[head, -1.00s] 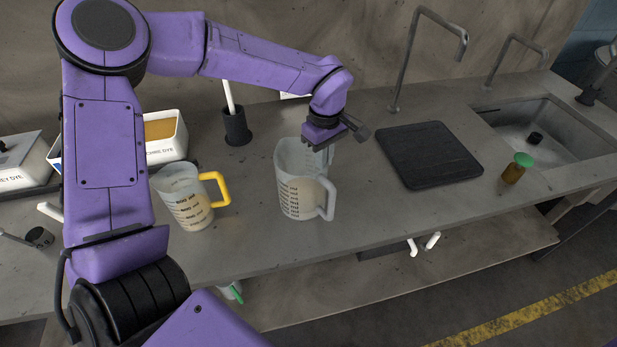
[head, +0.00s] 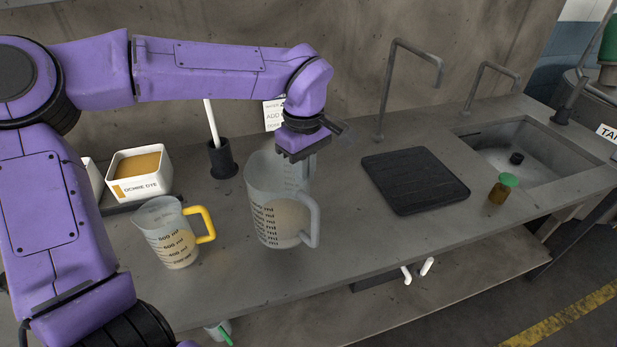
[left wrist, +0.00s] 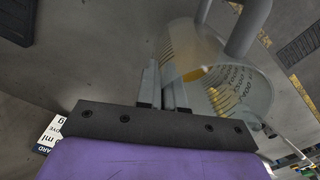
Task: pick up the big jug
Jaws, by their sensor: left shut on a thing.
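The big jug (head: 270,205) is clear, with dark volume marks and a pale grey handle (head: 313,222). My left gripper (head: 303,170) comes down from above and is shut on the jug's wall at the rim, on the back right side. The jug hangs nearly upright and appears a little above the counter; its base gap is hard to judge. In the left wrist view, the fingers (left wrist: 166,92) pinch the jug's wall, and the marked jug (left wrist: 235,85) lies beyond them. My right gripper is not in view.
A smaller jug with a yellow handle (head: 170,235) stands to the left on the counter (head: 350,245). An ochre dye tub (head: 138,178) and a black holder (head: 222,160) stand behind. A black mat (head: 415,180), green-capped bottle (head: 503,188) and sink (head: 520,150) are right.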

